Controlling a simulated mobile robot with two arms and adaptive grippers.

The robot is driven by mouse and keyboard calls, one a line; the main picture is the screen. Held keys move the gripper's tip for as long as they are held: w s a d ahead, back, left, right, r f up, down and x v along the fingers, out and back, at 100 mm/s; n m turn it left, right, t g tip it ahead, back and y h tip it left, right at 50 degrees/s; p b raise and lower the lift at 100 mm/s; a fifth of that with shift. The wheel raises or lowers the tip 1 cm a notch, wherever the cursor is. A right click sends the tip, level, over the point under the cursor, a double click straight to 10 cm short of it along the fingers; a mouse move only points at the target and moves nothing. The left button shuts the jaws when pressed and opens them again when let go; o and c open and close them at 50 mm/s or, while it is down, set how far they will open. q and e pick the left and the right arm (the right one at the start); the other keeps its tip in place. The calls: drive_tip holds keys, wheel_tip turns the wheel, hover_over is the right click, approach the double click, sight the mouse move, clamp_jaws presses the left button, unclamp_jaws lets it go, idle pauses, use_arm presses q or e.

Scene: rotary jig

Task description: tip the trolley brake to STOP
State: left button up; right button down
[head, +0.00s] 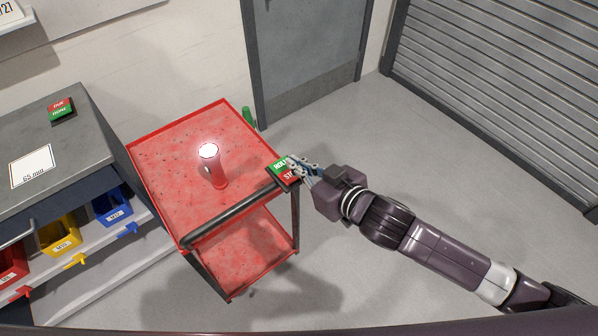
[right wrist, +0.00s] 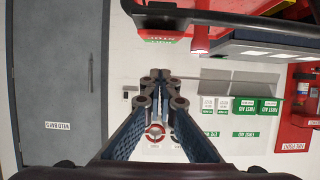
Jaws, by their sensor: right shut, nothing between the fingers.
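The trolley brake (head: 283,170) is a small plate on the right edge of the red trolley (head: 165,130). Its far half is green, marked ROLL, and its near half is red, with its word partly covered. My right gripper (head: 300,166) is shut and empty at the brake's right side, its fingers overlapping the plate in the head view. In the upside-down right wrist view, the shut fingertips (right wrist: 160,84) show apart from a red and green block (right wrist: 157,28) that looks like the brake. I cannot tell contact or which half is pressed. My left gripper is not in view.
A red lamp (head: 211,165) with a glowing top stands on the trolley. The black handle bar (head: 232,213) runs along its near side. A grey bench (head: 75,140) with coloured bins is at the left. The floor right of the trolley is clear.

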sight(295, 180)
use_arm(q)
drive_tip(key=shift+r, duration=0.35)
use_arm(e)
drive_tip(key=shift+s+d+f, duration=0.15)
drive_tip(key=shift+s+f, duration=0.05)
drive_tip(key=shift+f, duration=0.7)
drive_tip(key=shift+s+d+f, duration=0.15)
drive_tip(key=shift+s+f, duration=0.05)
drive_tip(key=shift+f, duration=0.7)
